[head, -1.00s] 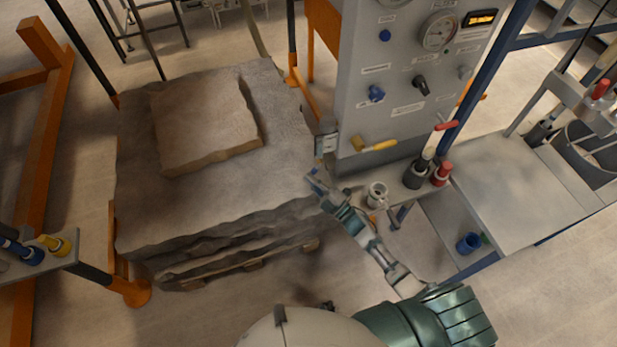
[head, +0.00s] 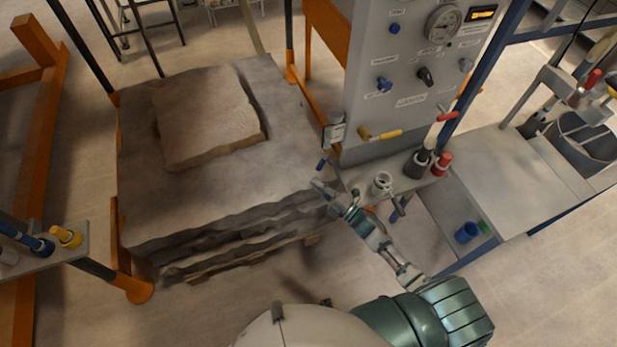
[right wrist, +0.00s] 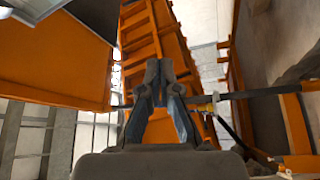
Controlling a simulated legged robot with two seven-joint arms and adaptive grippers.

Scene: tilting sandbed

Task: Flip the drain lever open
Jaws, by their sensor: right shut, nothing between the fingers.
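A yellow-handled lever (head: 380,133) lies roughly level at the lower edge of the grey control panel. A red-handled lever (head: 446,116) sits at the panel's right edge. I cannot read the labels, so I cannot tell which is the drain lever. A small blue-tipped part (head: 322,164) hangs below a bracket at the panel's lower left corner. My right gripper (head: 320,186) is shut and empty just below this part, apart from it, by the sandbed's right edge. In the right wrist view its fingertips (right wrist: 165,70) meet with nothing between them. My left gripper is not in view.
The sandbed (head: 215,205) with a raised block (head: 207,118) fills the left middle. A shelf (head: 350,178) below the panel holds a pale cup-shaped fitting (head: 382,185), a dark one and a red one. A grey bench (head: 505,175) stands at right. Orange posts flank the sandbed.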

